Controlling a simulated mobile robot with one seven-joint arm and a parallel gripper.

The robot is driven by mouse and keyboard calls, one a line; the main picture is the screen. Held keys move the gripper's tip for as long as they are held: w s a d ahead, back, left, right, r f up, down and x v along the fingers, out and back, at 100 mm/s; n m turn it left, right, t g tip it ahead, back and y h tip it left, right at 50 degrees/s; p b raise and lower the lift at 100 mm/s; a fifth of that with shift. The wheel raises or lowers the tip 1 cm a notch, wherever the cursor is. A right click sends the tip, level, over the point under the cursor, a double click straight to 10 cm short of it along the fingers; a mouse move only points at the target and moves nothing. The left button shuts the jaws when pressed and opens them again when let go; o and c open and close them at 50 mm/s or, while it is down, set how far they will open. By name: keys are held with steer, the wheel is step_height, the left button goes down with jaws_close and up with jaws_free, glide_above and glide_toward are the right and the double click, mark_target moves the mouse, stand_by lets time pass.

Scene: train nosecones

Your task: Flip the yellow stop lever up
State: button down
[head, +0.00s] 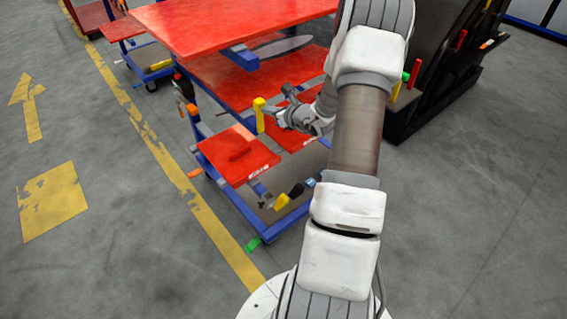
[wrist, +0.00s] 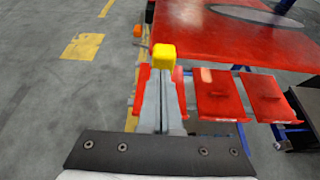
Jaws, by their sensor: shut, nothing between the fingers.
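A yellow lever (head: 259,115) stands upright at the near side of the red-and-blue cart. In the wrist view, its blocky yellow end (wrist: 163,57) shows just beyond my fingertips. My gripper (head: 273,112) is shut and empty, with its tips close to the lever's right side in the head view. In the wrist view my gripper (wrist: 163,76) points straight toward the lever, and the fingers hide its lower part. I cannot tell whether they touch. A second yellow handle (head: 282,201) sits low on the cart frame, next to a black knob (head: 296,190).
The cart has a large red top (head: 225,25) and smaller red panels (head: 238,156) on a blue frame. A dark machine (head: 430,90) with coloured handles stands to the right. Grey floor with yellow markings (head: 52,200) is open at the left.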

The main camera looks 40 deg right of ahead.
steer(key=shift+w+r+b, duration=0.35)
steer(key=shift+w+r, duration=0.1)
steer(key=shift+w, duration=0.3)
